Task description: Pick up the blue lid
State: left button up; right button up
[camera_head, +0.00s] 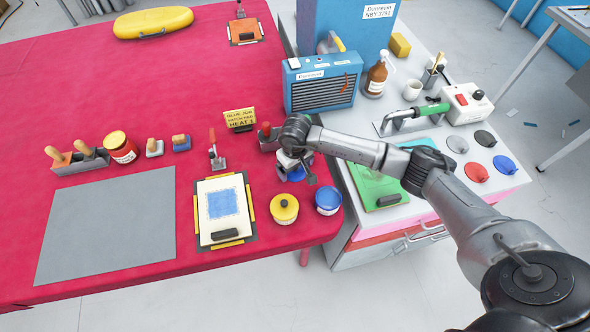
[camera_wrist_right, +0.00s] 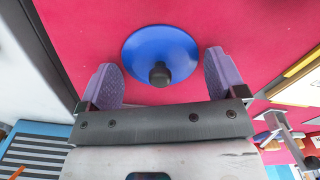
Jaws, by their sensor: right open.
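A blue lid (camera_wrist_right: 160,52) with a dark round knob lies on the red table (camera_wrist_right: 75,25) in the right wrist view. My right gripper (camera_wrist_right: 162,78) is open. Its two purple fingers stand on either side of the knob, apart from it, and nothing is held. In the head view the right gripper (camera_head: 295,174) is over the table's right part and hides most of this lid; a bit of blue (camera_head: 297,175) shows under it. My left gripper is not in view.
A tub with a blue top (camera_head: 328,200) and a yellow-lidded tub (camera_head: 284,208) stand just in front of the right gripper. A blue heater-like box (camera_head: 322,84) stands behind it. A framed board (camera_head: 222,211) lies to the left.

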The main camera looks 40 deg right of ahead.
jog(key=shift+f, duration=0.1)
grip_shut()
dwell(0.8)
